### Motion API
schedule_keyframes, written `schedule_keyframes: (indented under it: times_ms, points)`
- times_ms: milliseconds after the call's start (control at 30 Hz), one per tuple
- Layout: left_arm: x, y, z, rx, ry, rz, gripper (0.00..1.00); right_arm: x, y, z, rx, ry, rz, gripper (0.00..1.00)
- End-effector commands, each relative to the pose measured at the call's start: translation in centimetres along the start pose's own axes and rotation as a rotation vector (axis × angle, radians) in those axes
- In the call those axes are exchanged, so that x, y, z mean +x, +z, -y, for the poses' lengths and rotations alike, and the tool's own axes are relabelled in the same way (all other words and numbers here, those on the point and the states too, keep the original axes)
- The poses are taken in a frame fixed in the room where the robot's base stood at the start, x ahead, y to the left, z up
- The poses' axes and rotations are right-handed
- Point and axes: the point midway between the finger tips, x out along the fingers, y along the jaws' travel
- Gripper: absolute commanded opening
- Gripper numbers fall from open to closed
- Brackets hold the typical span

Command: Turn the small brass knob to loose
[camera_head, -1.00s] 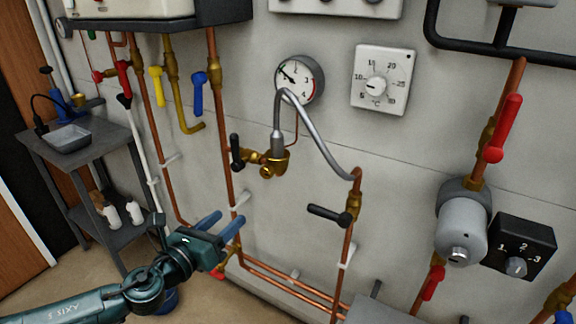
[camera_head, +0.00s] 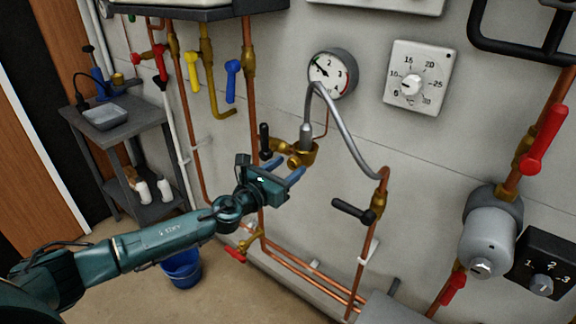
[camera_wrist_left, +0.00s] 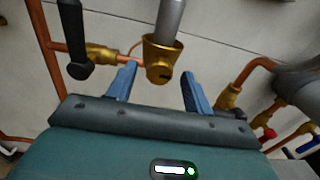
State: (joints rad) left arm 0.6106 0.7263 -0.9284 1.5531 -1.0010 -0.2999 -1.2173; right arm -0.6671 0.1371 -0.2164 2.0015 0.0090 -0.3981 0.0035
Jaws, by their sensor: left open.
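The small brass knob (camera_head: 294,162) sits on the brass fitting under the grey braided hose. In the left wrist view the knob (camera_wrist_left: 159,73) faces me, with a dark slot mark on it. My left gripper (camera_head: 290,167) is open, its two blue fingers pointing at the fitting. In the left wrist view its fingertips (camera_wrist_left: 158,70) stand to either side of the knob, with gaps between. I cannot tell how deep the fingers reach around it. My right gripper is not in view.
A black lever (camera_head: 264,140) stands left of the fitting. The grey hose (camera_head: 345,147) arches to a copper pipe with another black lever (camera_head: 352,210). A pressure gauge (camera_head: 332,74) and a dial thermostat (camera_head: 419,78) are above. A blue bucket (camera_head: 181,269) is on the floor.

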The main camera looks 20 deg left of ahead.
Motion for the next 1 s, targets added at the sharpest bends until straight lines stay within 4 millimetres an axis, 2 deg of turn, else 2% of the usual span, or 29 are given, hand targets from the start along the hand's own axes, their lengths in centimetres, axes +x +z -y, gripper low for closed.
schedule_keyframes:
  times_ms: [133, 400, 900, 1000]
  points:
    - [0.78, 0.0, 0.03, -0.001, 0.0, 0.0, 0.51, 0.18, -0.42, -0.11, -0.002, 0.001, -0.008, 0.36]
    - [0.83, -0.01, -0.01, -0.001, 0.001, 0.0, 0.5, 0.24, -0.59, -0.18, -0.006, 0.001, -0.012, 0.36]
    - [0.8, -0.01, -0.02, -0.001, 0.001, -0.001, 0.09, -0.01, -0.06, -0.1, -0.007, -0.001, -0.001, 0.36]
    - [0.8, -0.02, -0.02, -0.002, 0.001, -0.001, 0.07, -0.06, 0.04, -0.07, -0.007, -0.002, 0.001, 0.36]
